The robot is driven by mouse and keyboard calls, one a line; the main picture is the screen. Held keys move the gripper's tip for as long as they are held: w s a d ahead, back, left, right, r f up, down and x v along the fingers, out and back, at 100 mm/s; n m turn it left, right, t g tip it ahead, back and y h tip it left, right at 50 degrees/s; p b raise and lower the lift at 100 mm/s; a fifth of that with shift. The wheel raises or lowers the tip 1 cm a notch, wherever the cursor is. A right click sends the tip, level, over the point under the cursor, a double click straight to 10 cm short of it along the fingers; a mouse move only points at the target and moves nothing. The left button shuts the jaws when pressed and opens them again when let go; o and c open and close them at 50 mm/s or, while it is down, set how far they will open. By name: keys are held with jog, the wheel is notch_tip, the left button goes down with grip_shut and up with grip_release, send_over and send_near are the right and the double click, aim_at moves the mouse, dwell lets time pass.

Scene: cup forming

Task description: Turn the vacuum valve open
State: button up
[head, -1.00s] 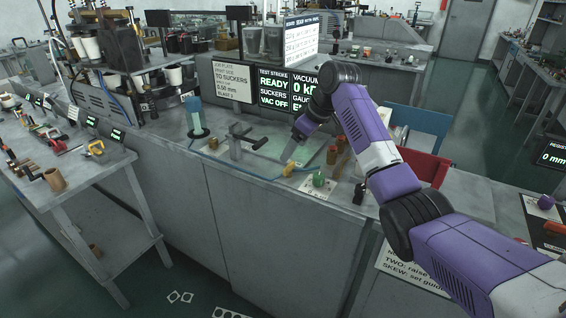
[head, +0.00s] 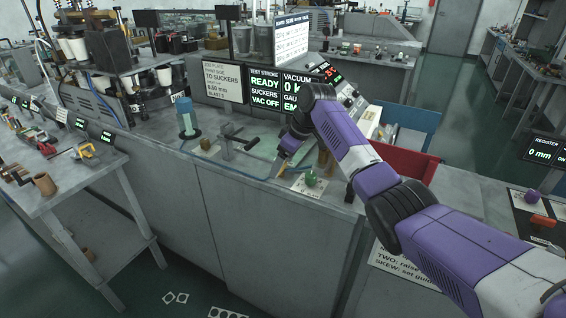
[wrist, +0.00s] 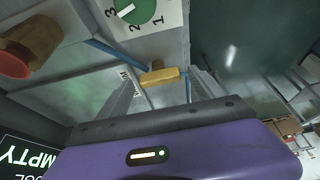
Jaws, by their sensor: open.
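The vacuum valve's yellow handle (wrist: 160,76) sits on a blue hose in the wrist view, lying crosswise in the picture. A plate marked with partly readable "VA" letters lies beside it. My gripper (wrist: 162,92) is open, with one grey finger to each side of the handle; I cannot tell whether either touches it. In the head view my gripper (head: 287,152) is low over the bench by the valve, and the handle is mostly hidden there. The display (head: 266,91) reads "SUCKERS VAC OFF", and the vacuum display beside it shows 0.
A green numbered dial (wrist: 138,8) on a white plate is close to the valve; its knob (head: 311,178) also shows in the head view. A dark crank handle (head: 238,140) and a blue-topped cylinder (head: 186,117) are to the left.

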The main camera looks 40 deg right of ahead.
jog(key=c, duration=1.4)
jog(key=shift+o, duration=0.2)
